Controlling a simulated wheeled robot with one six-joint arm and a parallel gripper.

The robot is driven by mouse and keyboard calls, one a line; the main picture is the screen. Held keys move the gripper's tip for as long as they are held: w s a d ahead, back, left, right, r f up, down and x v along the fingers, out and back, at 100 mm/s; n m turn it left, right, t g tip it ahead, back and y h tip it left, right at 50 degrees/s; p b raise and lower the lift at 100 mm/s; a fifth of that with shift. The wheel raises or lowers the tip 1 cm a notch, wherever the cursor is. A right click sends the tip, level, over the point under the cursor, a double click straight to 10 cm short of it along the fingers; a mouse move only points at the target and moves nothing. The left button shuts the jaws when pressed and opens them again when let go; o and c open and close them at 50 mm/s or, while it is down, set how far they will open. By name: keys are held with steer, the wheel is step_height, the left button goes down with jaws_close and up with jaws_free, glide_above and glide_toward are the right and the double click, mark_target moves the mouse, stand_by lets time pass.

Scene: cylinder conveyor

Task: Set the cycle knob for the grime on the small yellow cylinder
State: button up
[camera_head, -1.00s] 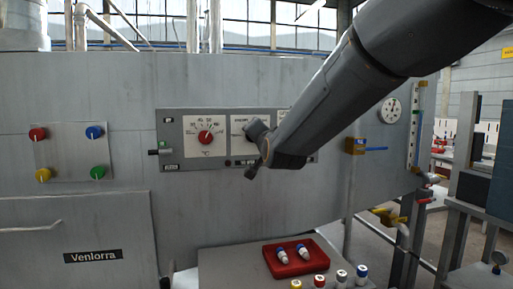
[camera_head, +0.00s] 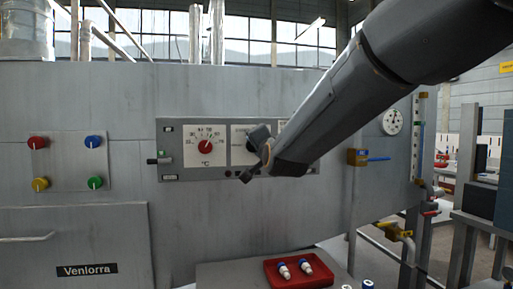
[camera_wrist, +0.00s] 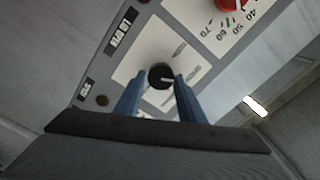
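The cycle knob (camera_wrist: 161,76) is round and black with a pale pointer line, on a white plate with small dark print in the wrist view. The pointer runs roughly sideways to the right in that picture. My gripper (camera_wrist: 160,84) is open, its two blue fingers on either side of the knob; I cannot tell whether they touch it. Two small white cylinders with blue parts (camera_head: 294,268) lie in a red tray (camera_head: 272,279). No yellow cylinder shows now.
A red temperature knob (camera_head: 204,147) with a numbered scale sits left of the cycle plate, close by. A gauge (camera_head: 392,121) and a blue-handled valve (camera_head: 358,157) are at right.

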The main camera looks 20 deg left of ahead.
steer(key=shift+o, duration=1.4)
steer(key=shift+s, duration=0.15)
steer(key=b+v, duration=0.1)
steer(key=v, duration=0.6)
steer(key=shift+s, duration=0.2)
steer(key=shift+d, duration=0.2)
